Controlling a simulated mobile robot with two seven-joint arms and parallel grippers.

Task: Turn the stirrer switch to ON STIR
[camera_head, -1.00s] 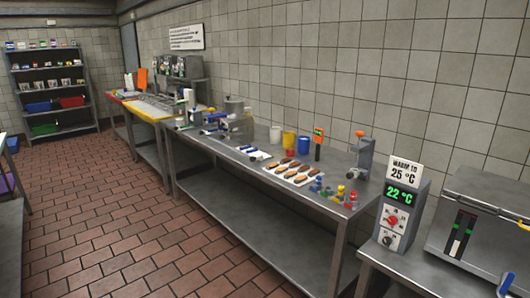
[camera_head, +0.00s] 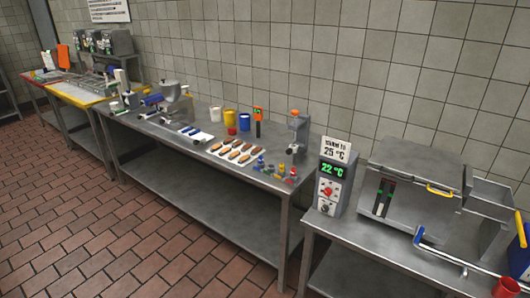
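A grey control box (camera_head: 345,196) stands on the right-hand steel table, at its left end. Its sign reads "WARM TO 25 °C" and its green display (camera_head: 332,170) reads 22 °C. Below the display are a red knob (camera_head: 327,191) and a dark round dial (camera_head: 324,208). Their labels are too small to read, so I cannot tell which, if either, is the stirrer switch or how it is set. Neither of my grippers is in view.
A steel machine (camera_head: 408,180) with a yellow handle stands right of the box. A blue-handled bar lies before it, and a red cup (camera_head: 507,287) is at the front right. The tiled floor is open.

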